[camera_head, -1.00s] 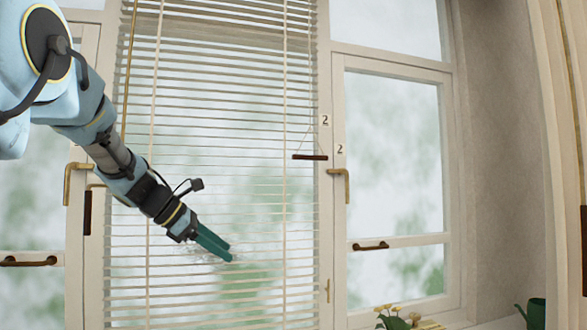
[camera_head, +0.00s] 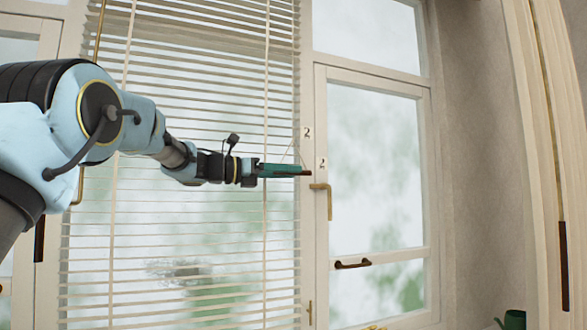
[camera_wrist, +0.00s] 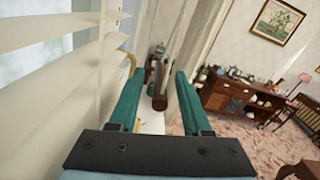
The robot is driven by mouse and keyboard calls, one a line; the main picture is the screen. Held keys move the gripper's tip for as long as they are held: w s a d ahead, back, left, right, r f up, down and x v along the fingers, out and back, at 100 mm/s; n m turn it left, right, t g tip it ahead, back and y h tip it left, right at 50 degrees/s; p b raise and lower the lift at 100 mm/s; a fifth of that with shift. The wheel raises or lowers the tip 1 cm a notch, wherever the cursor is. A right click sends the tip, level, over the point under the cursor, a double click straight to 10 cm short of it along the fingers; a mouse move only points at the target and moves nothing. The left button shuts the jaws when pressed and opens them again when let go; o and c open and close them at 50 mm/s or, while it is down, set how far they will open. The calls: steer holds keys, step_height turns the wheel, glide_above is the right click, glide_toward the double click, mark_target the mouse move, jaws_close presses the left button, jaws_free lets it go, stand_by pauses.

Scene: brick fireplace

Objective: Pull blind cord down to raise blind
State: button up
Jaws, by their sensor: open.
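The blind (camera_head: 190,225) hangs lowered over the middle window with its pale slats spread; its edge shows at the left of the wrist view (camera_wrist: 60,85). The cord (camera_head: 291,150) is thin and pale, with a dark wooden bar (camera_head: 305,173) at its lower end. My gripper (camera_head: 287,169) is at the bar's height, near the blind's right edge, fingers pointing right. In the wrist view, the green fingers (camera_wrist: 157,80) are open, and a dark brown piece (camera_wrist: 160,92), likely the bar, shows between them with gaps. Whether a finger touches it I cannot tell.
The window frame has a brass handle (camera_head: 325,196) just right of the gripper. A lower sash has a dark pull (camera_head: 352,264). A grey wall (camera_head: 470,150) stands right. The wrist view shows a wooden sideboard (camera_wrist: 235,100) with objects farther off in the room.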

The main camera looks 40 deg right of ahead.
steer(key=shift+x, duration=1.05)
steer(key=shift+a, duration=0.1)
jaws_close()
steer(key=shift+f, duration=0.1)
stand_by(0.5)
